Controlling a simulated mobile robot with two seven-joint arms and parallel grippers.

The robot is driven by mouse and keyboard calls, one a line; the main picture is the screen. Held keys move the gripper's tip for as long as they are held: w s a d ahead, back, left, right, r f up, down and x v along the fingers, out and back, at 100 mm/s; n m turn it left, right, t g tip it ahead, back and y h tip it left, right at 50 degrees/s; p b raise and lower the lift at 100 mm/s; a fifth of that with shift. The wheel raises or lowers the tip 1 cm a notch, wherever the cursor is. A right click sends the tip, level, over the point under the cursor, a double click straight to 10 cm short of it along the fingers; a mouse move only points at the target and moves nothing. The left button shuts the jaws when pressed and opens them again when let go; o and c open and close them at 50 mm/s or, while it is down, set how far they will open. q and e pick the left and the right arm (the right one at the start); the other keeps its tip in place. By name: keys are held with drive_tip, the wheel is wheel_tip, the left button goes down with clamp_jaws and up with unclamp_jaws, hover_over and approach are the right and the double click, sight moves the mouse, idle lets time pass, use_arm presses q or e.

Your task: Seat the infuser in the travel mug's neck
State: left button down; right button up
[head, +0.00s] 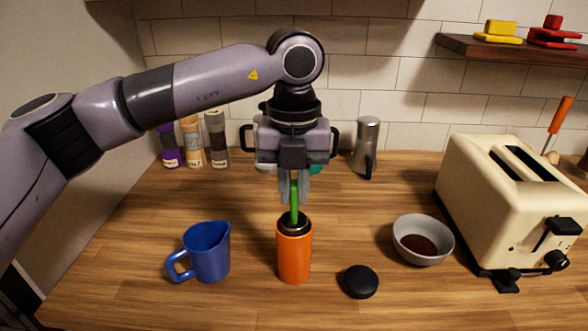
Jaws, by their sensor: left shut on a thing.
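The orange travel mug (294,256) stands upright on the wooden counter, with a dark neck at its top. My left gripper (295,196) is directly above the mug, pointing down. It is shut on the infuser (294,205), of which a green upright part shows between the fingers. The infuser's lower end meets the mug's opening. I cannot tell how deep it sits in the neck. A black round lid (360,282) lies on the counter to the right of the mug. My right gripper does not show.
A blue pitcher (207,252) stands left of the mug. A grey bowl (424,240) with dark contents and a cream toaster (515,200) are at the right. Several grinders (193,142) and a metal pot (367,148) stand along the back wall. The front counter is mostly clear.

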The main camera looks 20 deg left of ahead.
sight(294, 204)
use_arm(q)
drive_tip(key=shift+f+b, duration=0.85)
drive_tip(key=shift+f, duration=0.8)
drive_tip(key=c, duration=1)
unclamp_jaws()
